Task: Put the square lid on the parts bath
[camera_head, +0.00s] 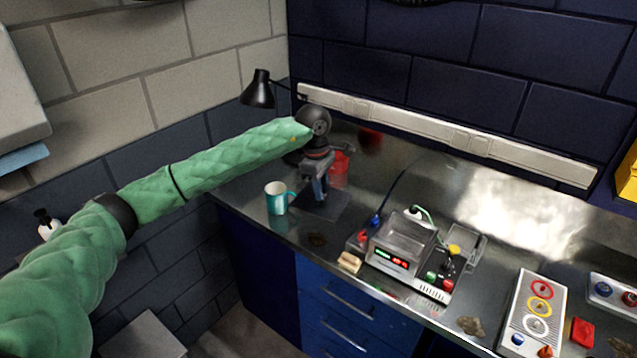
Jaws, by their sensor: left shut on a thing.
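The parts bath (388,258) stands on the steel bench right of centre, with a clear open basin on top and a lit red and green display on its front. My left gripper (320,196) reaches in from the left and points down over the bench. It is shut on a dark, flat square plate (336,209), which looks like the square lid. The gripper hides part of the plate, and whether it touches the bench is hard to tell. The plate is left of the bath and apart from it. My right gripper is not in view.
A teal and white mug (275,198) stands just left of the plate. A red container (339,168) is behind the gripper. A beige block (349,262) lies before the bath. A panel with coloured rings (535,312) is at right. A black lamp (258,91) stands behind.

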